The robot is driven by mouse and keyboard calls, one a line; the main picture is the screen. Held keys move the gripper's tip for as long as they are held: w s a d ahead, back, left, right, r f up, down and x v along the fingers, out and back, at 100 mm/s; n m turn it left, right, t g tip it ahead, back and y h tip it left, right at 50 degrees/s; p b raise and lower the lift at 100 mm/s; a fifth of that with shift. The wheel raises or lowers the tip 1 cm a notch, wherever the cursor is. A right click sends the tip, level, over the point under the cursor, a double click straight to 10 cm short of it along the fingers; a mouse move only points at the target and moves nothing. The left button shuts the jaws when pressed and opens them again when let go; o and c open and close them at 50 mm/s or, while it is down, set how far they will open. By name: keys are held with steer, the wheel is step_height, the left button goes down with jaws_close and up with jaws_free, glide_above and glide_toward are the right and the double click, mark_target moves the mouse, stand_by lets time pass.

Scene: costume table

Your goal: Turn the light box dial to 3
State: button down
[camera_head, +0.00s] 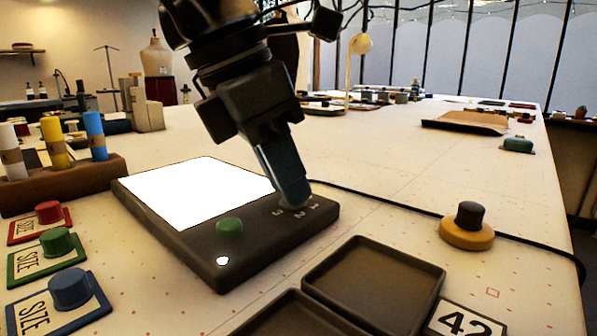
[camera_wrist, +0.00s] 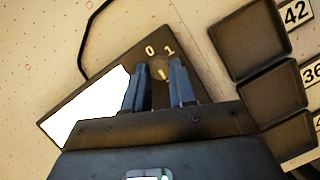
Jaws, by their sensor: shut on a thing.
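The light box (camera_head: 178,226) is a dark slab on the table with a bright white lit panel, a green knob (camera_head: 229,227) and a small white light. Its dial lies at the right end, with the numerals 1, 2 and 3 showing beside my fingertips in the head view. My gripper (camera_head: 292,196) reaches down onto the dial and is shut on it, hiding it in that view. In the wrist view the dial (camera_wrist: 160,72) shows between the two blue fingers, with a pale mark on it and the numerals 0 and 1 beyond. Which number the mark points to is unclear.
Dark trays (camera_head: 374,283) with number cards stand in front of the box. A yellow-based knob (camera_head: 467,227) stands to the right, near a black cable. Coloured knobs on SIZE cards (camera_head: 66,290) and a rack of tubes (camera_head: 68,185) stand at left.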

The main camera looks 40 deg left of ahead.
steer(key=c, duration=0.9)
jaws_free()
steer(key=shift+p+v, duration=0.7)
steer(key=shift+v, duration=3.2)
